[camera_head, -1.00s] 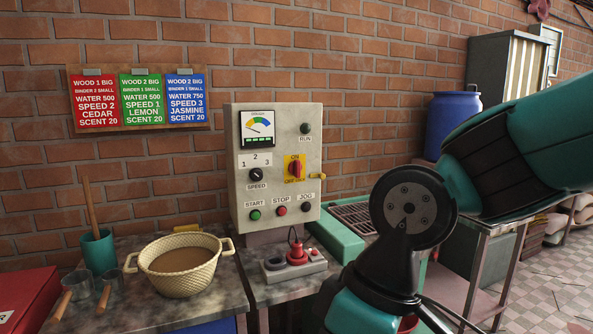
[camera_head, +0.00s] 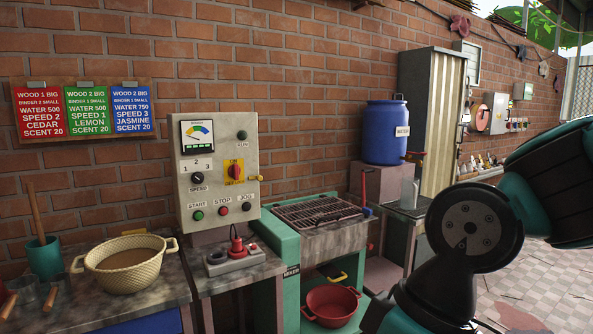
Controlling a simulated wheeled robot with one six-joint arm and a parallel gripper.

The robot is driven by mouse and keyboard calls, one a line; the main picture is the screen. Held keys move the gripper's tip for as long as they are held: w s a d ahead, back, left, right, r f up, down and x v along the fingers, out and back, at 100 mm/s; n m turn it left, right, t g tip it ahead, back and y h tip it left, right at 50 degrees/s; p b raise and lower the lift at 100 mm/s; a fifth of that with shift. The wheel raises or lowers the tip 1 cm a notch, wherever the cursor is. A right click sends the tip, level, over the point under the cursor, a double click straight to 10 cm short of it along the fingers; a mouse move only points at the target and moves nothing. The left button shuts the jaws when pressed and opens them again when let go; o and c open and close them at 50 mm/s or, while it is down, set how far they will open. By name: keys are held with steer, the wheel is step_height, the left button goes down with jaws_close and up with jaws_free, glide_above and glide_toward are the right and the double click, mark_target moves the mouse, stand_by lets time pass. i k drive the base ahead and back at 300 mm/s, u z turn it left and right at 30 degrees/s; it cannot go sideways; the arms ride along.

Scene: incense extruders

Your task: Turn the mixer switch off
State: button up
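The mixer control panel (camera_head: 218,170) is a pale box on the brick wall, left of centre. Its red rotary switch (camera_head: 234,173) sits on a yellow plate, with its handle roughly upright, toward the ON label. Below it are a green START button (camera_head: 198,215), a red STOP button (camera_head: 222,211) and a dark JOG button (camera_head: 246,207). A SPEED knob (camera_head: 197,179) and a gauge (camera_head: 197,133) are on the left. The green mixer (camera_head: 283,250) with a grate top stands right of the panel. My arm shows at the right; my gripper is out of view.
A power strip with a red plug (camera_head: 237,250) lies on the counter below the panel. A woven basin (camera_head: 125,265) stands left. A blue water barrel (camera_head: 385,132) stands at the right, and a red basin (camera_head: 331,305) sits low beneath the mixer. Tiled floor is open at the right.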

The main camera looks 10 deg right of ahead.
mark_target(235, 170)
steer(key=z, duration=0.25)
steer(key=k, duration=0.55)
steer(key=u, duration=0.65)
steer(key=i, duration=0.65)
steer(key=u, duration=0.55)
steer(key=i, duration=0.7)
steer(key=z, duration=0.85)
steer(key=i, duration=0.65)
steer(key=z, duration=0.7)
